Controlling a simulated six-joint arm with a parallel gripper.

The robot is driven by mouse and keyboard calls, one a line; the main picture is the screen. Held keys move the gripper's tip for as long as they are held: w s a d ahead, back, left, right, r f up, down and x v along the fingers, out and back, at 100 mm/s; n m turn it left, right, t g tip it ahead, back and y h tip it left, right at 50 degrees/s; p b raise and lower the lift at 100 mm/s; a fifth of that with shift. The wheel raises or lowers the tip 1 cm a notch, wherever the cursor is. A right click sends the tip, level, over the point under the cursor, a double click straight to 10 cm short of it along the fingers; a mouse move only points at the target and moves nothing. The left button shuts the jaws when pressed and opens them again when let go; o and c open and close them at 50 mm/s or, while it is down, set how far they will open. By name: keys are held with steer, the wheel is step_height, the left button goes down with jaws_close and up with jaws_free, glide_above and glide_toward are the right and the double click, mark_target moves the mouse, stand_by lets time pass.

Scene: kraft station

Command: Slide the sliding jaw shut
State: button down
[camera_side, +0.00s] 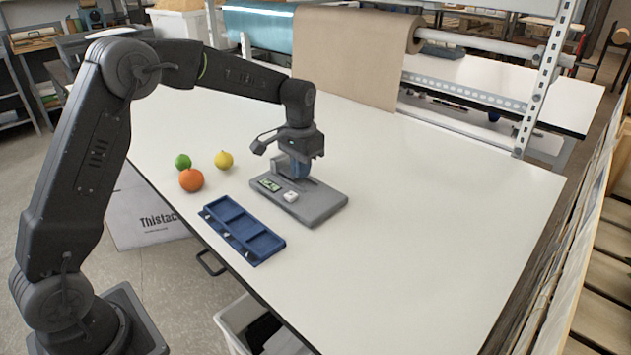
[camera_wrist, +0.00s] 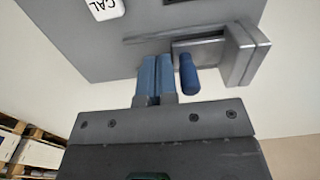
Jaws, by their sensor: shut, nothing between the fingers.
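The grey fixture (camera_side: 315,208) lies flat on the white table under my gripper (camera_side: 298,166). In the wrist view, a grey metal jaw assembly (camera_wrist: 240,52) stands on the fixture's plate (camera_wrist: 95,45), with a slot running left from it. A blue handle (camera_wrist: 188,76) sticks out from the assembly. My gripper (camera_wrist: 158,62) has its blue fingers shut and empty, just left of the handle with a narrow gap in this picture. Whether they touch in depth is unclear. In the side view my gripper hides most of the jaw.
A green board (camera_side: 268,184) and a white block marked CAL (camera_wrist: 103,8) sit on the fixture. A blue compartment tray (camera_side: 262,246) lies nearby. An orange (camera_side: 191,180), a lime (camera_side: 183,161) and a lemon (camera_side: 224,159) sit left. The table's right side is clear.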

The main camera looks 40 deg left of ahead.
mark_target(303, 184)
steer(key=shift+d, duration=0.3)
step_height(303, 184, up, 7)
stand_by(0.8)
steer(key=shift+r, duration=0.1)
steer(key=s+d+r+t, duration=0.1)
steer(key=s+d+r, duration=0.1)
steer(key=s+r, duration=0.4)
steer(key=s+d+f+t, duration=0.1)
steer(key=s+d+t, duration=0.1)
steer(key=s, duration=0.9)
steer(key=s+d+f+t, duration=0.1)
steer(key=s+d+t, duration=0.1)
steer(key=s, duration=1)
steer(key=shift+s+d+f+t, duration=0.25)
steer(key=shift+f+t, duration=0.05)
